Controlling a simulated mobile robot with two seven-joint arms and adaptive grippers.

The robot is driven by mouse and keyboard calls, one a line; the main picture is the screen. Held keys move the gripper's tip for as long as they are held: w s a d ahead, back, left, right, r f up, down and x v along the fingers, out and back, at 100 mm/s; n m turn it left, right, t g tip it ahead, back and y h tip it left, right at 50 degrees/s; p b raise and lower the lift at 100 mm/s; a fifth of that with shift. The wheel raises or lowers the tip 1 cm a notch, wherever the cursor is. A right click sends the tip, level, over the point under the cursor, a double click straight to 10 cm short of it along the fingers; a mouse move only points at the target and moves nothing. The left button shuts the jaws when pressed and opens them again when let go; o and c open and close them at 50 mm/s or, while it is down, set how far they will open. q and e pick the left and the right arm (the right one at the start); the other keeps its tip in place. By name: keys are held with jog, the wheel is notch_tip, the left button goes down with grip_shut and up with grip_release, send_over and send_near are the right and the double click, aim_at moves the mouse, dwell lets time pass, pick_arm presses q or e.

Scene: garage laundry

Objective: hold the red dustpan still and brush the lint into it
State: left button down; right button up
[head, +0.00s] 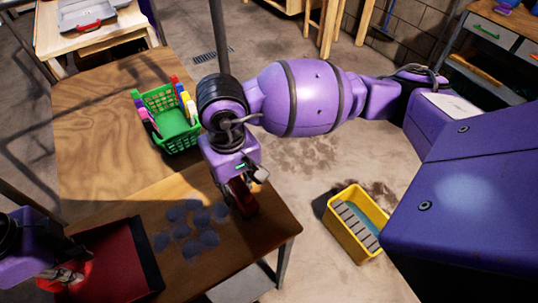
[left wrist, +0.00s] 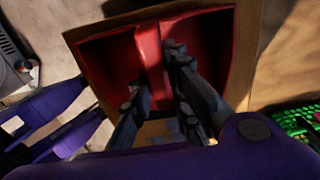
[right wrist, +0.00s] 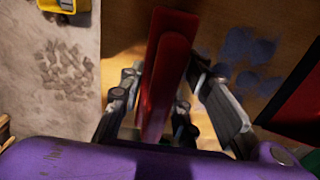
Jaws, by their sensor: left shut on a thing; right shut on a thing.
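The red dustpan (head: 112,258) lies at the front left of the wooden table, its dark-edged mouth facing right. My left gripper (head: 68,274) is shut on its handle; the left wrist view shows the fingers (left wrist: 155,85) around the red handle (left wrist: 150,50). Several grey-blue lint tufts (head: 190,228) lie on the table between dustpan and brush, and show in the right wrist view (right wrist: 248,50). My right gripper (head: 238,180) is shut on a red brush (right wrist: 167,75), held upright just right of the lint. I cannot tell whether its bristles touch the table.
A green basket (head: 172,120) with colourful bottles or pegs stands behind the lint on the table. The table's right edge (head: 285,240) is close to the brush. A yellow bin (head: 355,222) stands on the floor to the right.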

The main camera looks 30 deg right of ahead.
jog(key=shift+f, duration=0.8)
jog(key=a, duration=0.4)
jog(key=shift+a, duration=0.3)
jog(key=shift+s+a+f, duration=0.1)
jog(key=shift+s+a, duration=0.05)
jog(key=shift+a, duration=2.4)
jog(key=shift+s+a, duration=0.15)
jog(key=shift+a, duration=2.4)
jog(key=a, duration=0.3)
jog(key=shift+a, duration=0.2)
jog(key=shift+s+a, duration=0.1)
jog(key=shift+a, duration=1.85)
pick_arm(q)
jog(key=shift+s+d, duration=0.1)
jog(key=shift+d, duration=0.15)
pick_arm(e)
jog(key=shift+s+a, duration=0.15)
jog(key=shift+a, duration=0.6)
grip_shut()
pick_arm(q)
jog(key=shift+a, duration=0.25)
pick_arm(e)
jog(key=r, duration=0.1)
jog(key=d+r, duration=0.1)
jog(key=r, duration=0.1)
jog(key=d+r, duration=0.1)
jog(key=r, duration=0.1)
jog(key=shift+d+r, duration=0.15)
